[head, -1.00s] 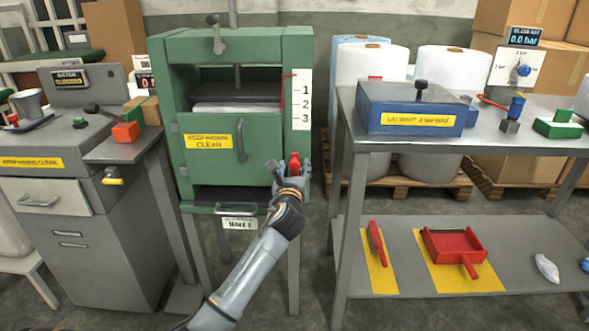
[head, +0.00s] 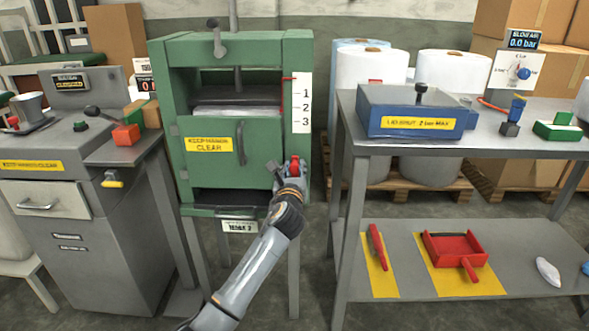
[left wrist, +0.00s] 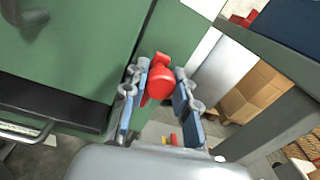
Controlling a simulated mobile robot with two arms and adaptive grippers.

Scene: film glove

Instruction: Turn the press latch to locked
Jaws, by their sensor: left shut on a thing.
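The green press (head: 298,50) stands in the middle of the head view with its front door (head: 215,165) closed. The red press latch (head: 295,165) sits at the right edge of the door. My left gripper (head: 289,172) is at the latch. In the left wrist view the red latch (left wrist: 158,80) lies between the two blue-padded fingers of my left gripper (left wrist: 162,95), which are shut on it. The latch's exact turn is hard to read behind the fingers. My right gripper is not in view.
A grey steel table (head: 545,160) with a blue lidded box (head: 412,110) stands close on the right. A grey cabinet (head: 100,235) stands on the left. The press's curved door handle (head: 241,142) is left of my gripper. Open floor lies in front.

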